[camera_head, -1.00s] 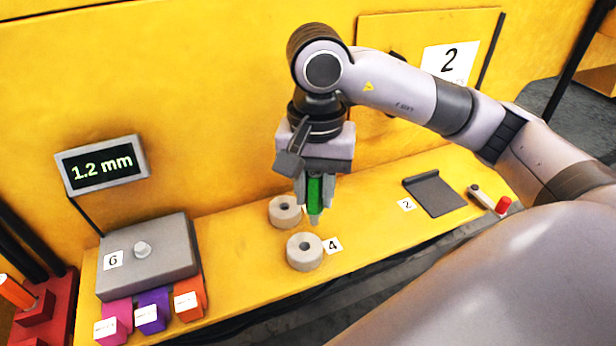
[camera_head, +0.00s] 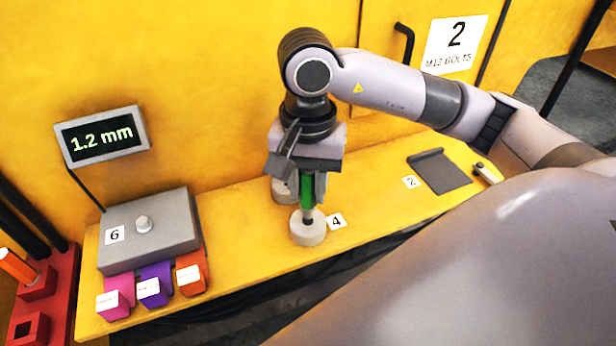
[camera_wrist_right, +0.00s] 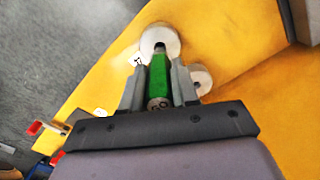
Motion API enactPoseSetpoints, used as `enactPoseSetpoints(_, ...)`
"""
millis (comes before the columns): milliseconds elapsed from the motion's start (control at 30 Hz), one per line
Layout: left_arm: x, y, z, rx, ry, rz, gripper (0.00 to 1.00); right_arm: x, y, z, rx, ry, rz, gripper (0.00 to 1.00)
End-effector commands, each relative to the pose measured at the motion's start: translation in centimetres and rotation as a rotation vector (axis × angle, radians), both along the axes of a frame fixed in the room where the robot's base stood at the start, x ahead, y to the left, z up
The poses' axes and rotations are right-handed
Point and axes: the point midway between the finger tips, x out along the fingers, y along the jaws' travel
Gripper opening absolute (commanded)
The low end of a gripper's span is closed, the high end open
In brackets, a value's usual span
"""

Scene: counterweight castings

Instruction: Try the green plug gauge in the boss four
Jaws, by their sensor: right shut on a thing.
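My right gripper (camera_head: 306,204) is shut on the green plug gauge (camera_head: 307,190) and points down. The gauge is upright, with its lower end at the top of the pale round boss (camera_head: 308,232) beside the label 4 (camera_head: 336,221). I cannot tell how far the tip is inside the hole. In the right wrist view, the green gauge (camera_wrist_right: 158,78) lies between the two fingers, and its far end meets the boss (camera_wrist_right: 161,38) at the hole. My left gripper is not in view.
A second pale boss (camera_head: 284,190) stands close behind, partly hidden by my gripper. At left are a grey box (camera_head: 150,236) labelled 6, coloured blocks (camera_head: 155,290) and a display (camera_head: 103,137) reading 1.2 mm. A dark plate (camera_head: 440,172) lies at right on the yellow ledge (camera_head: 375,210).

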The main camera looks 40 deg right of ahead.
Motion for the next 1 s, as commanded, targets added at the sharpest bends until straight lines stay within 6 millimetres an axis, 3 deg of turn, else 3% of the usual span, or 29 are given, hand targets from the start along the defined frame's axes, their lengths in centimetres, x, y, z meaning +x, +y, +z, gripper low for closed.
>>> enactPoseSetpoints(1000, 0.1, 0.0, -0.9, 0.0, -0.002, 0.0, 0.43, 0.0, 0.0, -0.7, 0.001, -0.002, 0.0, 0.0)
